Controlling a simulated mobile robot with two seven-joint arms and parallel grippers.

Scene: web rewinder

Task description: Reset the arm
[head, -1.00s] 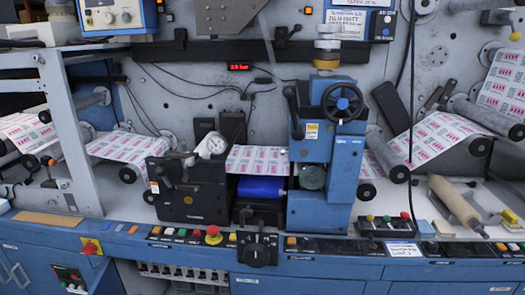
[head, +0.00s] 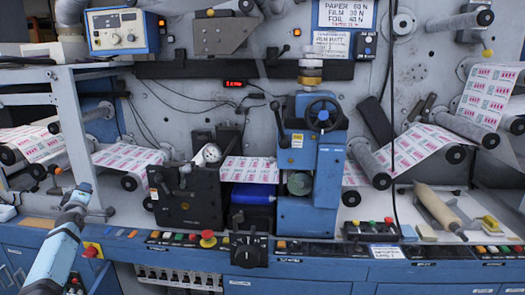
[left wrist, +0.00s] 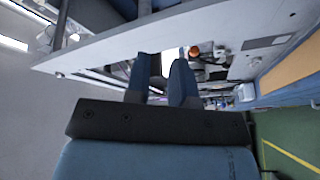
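My left arm (head: 52,258) comes in from the lower left in the head view, light blue and grey, pointing up and away. My left gripper (head: 82,191) is in front of the left end of the machine, near the grey frame post (head: 77,130). In the left wrist view the gripper's two blue fingers (left wrist: 163,66) stand apart with a gap between them. Nothing shows held between them. Whether the gripper touches the machine cannot be told. My right arm and right gripper are not in view.
The web rewinder's blue handwheel unit (head: 312,160) and black gauge block (head: 187,195) stand mid-machine. A brown roller (head: 437,208) lies at right. Green floor (left wrist: 285,140) shows in the left wrist view.

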